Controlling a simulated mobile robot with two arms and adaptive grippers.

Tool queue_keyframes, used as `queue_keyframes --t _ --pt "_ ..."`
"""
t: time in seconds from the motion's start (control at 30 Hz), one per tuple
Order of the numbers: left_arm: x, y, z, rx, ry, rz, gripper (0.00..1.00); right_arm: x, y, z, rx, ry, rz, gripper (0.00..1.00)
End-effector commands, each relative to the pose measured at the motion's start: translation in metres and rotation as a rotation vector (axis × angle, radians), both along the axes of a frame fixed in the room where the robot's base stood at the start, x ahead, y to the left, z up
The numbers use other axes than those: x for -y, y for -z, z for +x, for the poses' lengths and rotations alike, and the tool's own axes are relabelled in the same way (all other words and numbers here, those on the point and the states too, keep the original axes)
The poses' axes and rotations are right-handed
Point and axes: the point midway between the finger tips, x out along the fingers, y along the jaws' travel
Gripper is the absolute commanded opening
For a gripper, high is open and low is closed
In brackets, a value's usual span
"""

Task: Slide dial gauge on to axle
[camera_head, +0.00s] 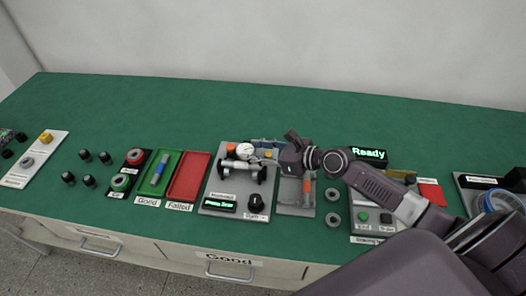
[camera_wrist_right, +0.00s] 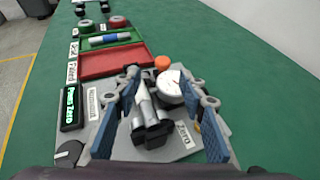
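The dial gauge (camera_head: 245,150), with a round white face, sits on a grey measuring plate (camera_head: 212,200) in the head view. Beside it lies a horizontal metal cylinder with black ends (camera_head: 242,172), perhaps the axle fixture. My right gripper (camera_head: 283,150) is just right of the gauge. In the right wrist view its two blue-padded fingers (camera_wrist_right: 160,108) are spread wide, with the gauge face (camera_wrist_right: 170,86) and the metal cylinder (camera_wrist_right: 143,100) showing between them. I cannot tell whether either finger touches anything. My left gripper is not in view.
The plate's display (camera_head: 220,203) seems to read "Press Zero". A black knob (camera_head: 256,203) sits beside it. A red tray (camera_head: 190,175) and green tray (camera_head: 160,172) with a blue-grey part stand left. A "Ready" display (camera_head: 369,154) stands right. The back of the table is clear.

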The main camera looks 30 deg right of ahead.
Motion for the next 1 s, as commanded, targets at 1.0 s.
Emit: queue_keyframes --t 1.0 --pt "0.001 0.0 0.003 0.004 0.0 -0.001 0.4 0.018 -0.014 -0.028 0.0 -0.001 0.0 0.38"
